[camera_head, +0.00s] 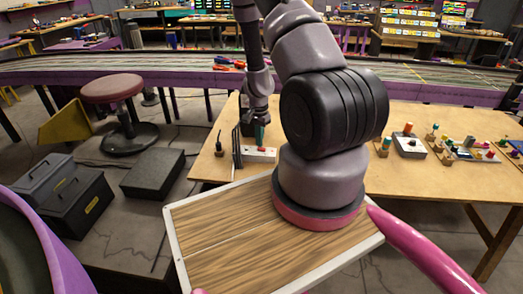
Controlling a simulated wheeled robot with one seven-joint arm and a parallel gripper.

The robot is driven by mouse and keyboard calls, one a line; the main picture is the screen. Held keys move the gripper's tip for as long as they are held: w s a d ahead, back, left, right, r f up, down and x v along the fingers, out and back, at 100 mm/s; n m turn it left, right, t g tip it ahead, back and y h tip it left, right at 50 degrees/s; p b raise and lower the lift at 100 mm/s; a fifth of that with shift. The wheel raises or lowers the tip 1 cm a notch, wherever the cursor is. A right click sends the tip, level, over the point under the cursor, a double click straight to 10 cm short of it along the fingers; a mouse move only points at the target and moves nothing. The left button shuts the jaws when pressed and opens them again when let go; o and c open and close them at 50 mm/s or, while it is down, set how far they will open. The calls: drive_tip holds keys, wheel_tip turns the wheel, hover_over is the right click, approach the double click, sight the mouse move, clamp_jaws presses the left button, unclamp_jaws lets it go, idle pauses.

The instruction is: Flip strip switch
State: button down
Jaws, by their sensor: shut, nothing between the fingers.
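A white power strip (262,154) lies on the wooden workbench, just below my gripper in the picture. My gripper (251,132) points down over the bench at the strip's left part. It is small and dark here; its fingers are shut and hold nothing. I cannot tell whether the fingertips touch the strip. A green and red upright piece (262,134) stands right beside the gripper and overlaps it. A dark upright rack-like piece (237,146) is at the strip's left end.
The workbench (335,170) bears a grey box with a knob (409,145) and several small coloured parts at the right. A small dark tool on a block (219,147) stands at the left. A stool (113,90) and dark boxes (72,200) stand on the floor left.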

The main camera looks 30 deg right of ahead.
drive_tip(key=shift+f, duration=0.6)
drive_tip(key=shift+r, duration=3.55)
